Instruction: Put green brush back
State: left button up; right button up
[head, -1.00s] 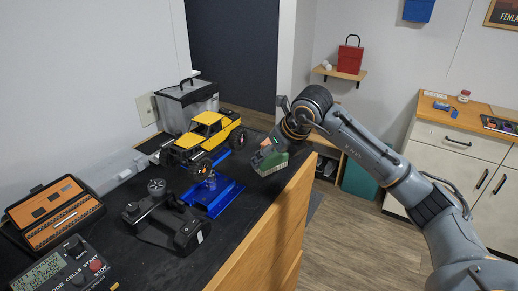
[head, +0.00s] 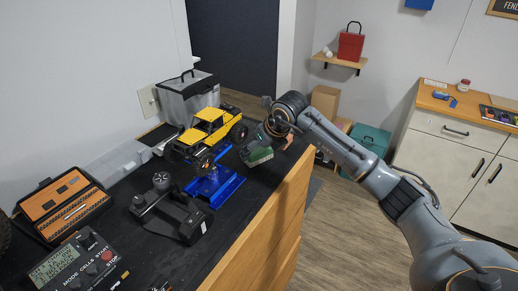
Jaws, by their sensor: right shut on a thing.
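The green brush (head: 259,154) is held over the right edge of the black bench top, with its green side facing me. My right gripper (head: 268,136) is shut on it, and its fingers are partly hidden behind the brush and the wrist. I cannot tell whether the brush touches the bench top. It is just right of the blue stand (head: 228,186) and the yellow crawler truck (head: 208,130). My left gripper is not in view.
A black transmitter (head: 165,205), a charger (head: 75,262) and an orange-and-black tool case (head: 62,205) lie on the bench's near left. A lidded grey box (head: 188,97) stands behind the truck. Bare bench top (head: 235,215) lies in front of the brush.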

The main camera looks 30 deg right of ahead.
jog(key=o, duration=1.1)
jog(key=shift+c, duration=0.2)
jog(key=shift+r+p, duration=0.35)
jog(key=shift+p, duration=0.05)
jog(key=p+v, duration=0.4)
jog(key=v, duration=0.7)
jog(key=shift+s+r+p, duration=0.15)
jog(key=shift+s+p, duration=0.1)
jog(key=shift+p, duration=0.1)
jog(key=shift+d, duration=0.1)
